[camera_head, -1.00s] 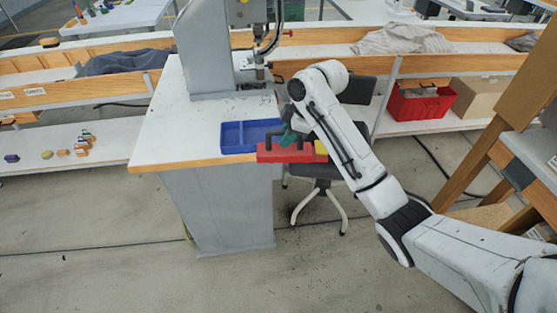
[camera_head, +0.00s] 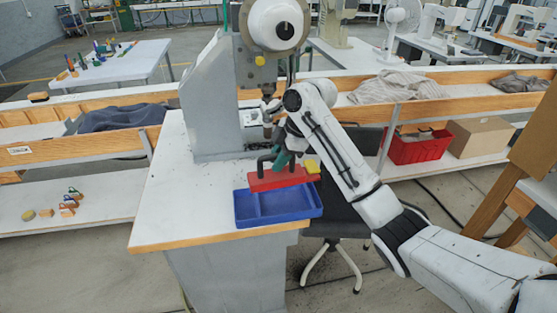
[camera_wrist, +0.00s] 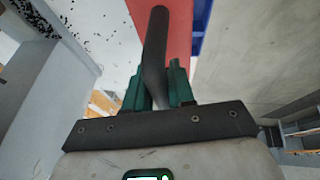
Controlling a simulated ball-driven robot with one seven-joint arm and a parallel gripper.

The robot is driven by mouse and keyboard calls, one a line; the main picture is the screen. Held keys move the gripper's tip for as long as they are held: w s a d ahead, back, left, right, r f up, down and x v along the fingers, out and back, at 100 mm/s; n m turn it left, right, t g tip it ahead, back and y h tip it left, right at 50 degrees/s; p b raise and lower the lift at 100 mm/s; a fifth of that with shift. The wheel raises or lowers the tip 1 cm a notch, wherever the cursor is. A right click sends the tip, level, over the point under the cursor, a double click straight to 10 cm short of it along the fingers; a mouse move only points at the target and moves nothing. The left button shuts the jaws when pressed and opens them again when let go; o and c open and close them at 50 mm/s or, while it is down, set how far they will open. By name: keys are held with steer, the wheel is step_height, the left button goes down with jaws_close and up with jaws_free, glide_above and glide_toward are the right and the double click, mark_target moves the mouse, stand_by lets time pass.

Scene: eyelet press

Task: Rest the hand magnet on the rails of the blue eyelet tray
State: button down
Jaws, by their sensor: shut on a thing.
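The hand magnet is a red bar (camera_head: 268,181) with a dark handle and a yellow end piece (camera_head: 312,166). My gripper (camera_head: 284,158), with green fingers, is shut on its handle. The blue eyelet tray (camera_head: 246,212) sits at the front right corner of the press table. In the head view the magnet covers the tray's back edge; I cannot tell whether it touches the tray. In the wrist view the dark handle (camera_wrist: 155,45) runs between the green fingers (camera_wrist: 158,92), with the red bar (camera_wrist: 178,30) behind it and a strip of blue tray (camera_wrist: 198,25) beside it.
The grey eyelet press (camera_head: 212,100) stands on the white table (camera_head: 165,205) behind the tray, with dark specks around its base. A dark chair (camera_head: 345,218) is right of the table. A red crate (camera_head: 415,148) and cardboard box (camera_head: 480,138) are on the shelf behind.

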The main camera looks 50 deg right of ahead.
mark_target(281, 174)
steer(key=shift+w+r+p, duration=0.1)
steer(key=shift+r+p, duration=0.1)
steer(key=shift+p, duration=0.25)
steer(key=shift+f+b, duration=1.8)
steer(key=shift+f, duration=1.35)
steer(key=shift+f, duration=0.45)
steer(key=c, duration=0.9)
jaws_free()
steer(key=shift+f, duration=0.1)
steer(key=v, duration=1.1)
